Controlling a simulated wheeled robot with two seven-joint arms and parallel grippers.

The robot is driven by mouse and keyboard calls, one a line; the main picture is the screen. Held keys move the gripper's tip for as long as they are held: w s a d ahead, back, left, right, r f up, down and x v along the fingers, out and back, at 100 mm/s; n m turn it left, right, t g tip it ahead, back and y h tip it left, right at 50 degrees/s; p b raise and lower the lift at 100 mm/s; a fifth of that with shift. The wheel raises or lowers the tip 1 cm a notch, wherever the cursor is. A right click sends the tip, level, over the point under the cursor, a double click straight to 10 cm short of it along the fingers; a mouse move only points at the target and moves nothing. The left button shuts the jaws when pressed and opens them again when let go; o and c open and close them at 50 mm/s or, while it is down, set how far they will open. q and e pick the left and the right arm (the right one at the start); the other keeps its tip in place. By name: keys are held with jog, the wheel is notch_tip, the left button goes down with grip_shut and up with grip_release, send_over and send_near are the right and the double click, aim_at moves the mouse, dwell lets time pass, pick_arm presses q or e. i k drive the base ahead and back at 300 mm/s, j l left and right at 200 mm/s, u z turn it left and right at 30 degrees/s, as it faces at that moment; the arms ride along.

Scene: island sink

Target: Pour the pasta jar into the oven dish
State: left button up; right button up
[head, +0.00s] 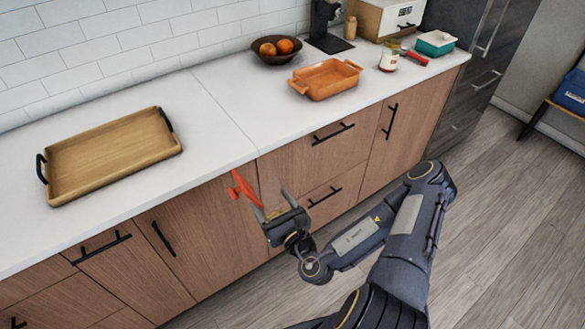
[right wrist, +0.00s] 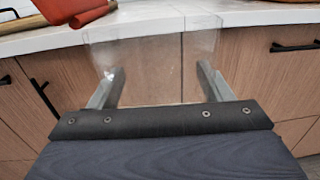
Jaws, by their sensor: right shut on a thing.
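My right gripper (head: 278,204) is shut on a clear, see-through jar (right wrist: 150,60) in front of the cabinets, near the counter's front edge. Both fingers show at the jar's sides in the right wrist view (right wrist: 160,88). No pasta can be made out inside the jar. An orange-red piece (head: 243,187) sticks out beside the jar, and I cannot tell whether it is part of it. The orange oven dish (head: 325,92), with a handle at each end, stands upright on the counter, up and right of the gripper and apart from it. My left gripper is not in view.
A wooden tray (head: 110,155) with dark handles lies on the left of the white counter (head: 215,120). A brown bowl (head: 266,57) of oranges stands behind the oven dish. A labelled jar (head: 389,58) and a teal dish (head: 436,48) stand right. The counter between tray and oven dish is clear.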

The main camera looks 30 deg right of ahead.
aim_at(319, 82)
jog(key=z, duration=1.4)
jog(key=i+j, duration=0.15)
jog(key=j, duration=0.15)
jog(key=i+j+z, duration=0.15)
jog(key=i+j, duration=0.15)
jog(key=j, duration=0.25)
jog(key=i+j+z, duration=0.15)
jog(key=j, duration=0.15)
